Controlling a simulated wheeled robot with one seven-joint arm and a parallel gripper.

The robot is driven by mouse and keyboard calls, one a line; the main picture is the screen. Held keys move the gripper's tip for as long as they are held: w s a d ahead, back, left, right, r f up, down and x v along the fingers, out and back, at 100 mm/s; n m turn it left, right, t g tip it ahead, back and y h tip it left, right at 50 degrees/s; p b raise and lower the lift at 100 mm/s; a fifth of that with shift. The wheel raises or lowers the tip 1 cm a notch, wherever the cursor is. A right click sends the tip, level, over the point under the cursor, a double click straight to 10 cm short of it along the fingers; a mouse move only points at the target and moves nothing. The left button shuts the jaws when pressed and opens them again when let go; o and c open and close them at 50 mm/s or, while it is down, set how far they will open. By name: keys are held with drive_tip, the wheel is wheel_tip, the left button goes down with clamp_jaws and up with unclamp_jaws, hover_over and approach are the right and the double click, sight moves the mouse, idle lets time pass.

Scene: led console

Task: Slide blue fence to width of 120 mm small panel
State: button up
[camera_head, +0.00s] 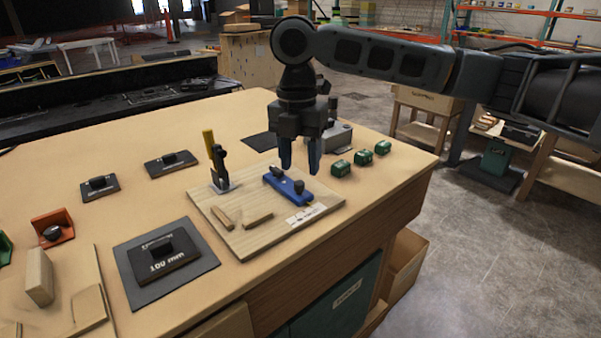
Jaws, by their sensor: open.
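The blue fence (288,187) lies on a light wooden board (245,240) on the workbench. It is a slim blue bar with two dark knobs on top. My gripper (300,168) points down just above and behind the fence's right part, open, with nothing seen between its two fingers. I cannot tell whether a fingertip touches the fence. A black panel marked 100 mm (165,262) lies on a dark mat at the front left. Smaller black panels (171,159) and (98,184) lie further back; their labels are too small to read.
A toggle clamp with a yellow handle (209,145) stands at the board's back left. Two wooden strips (258,219) and a white label lie on the board. Several green blocks (341,168) sit to the right. Orange (53,229) and green brackets are at far left.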

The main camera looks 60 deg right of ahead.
drive_tip(key=shift+r, duration=1.9)
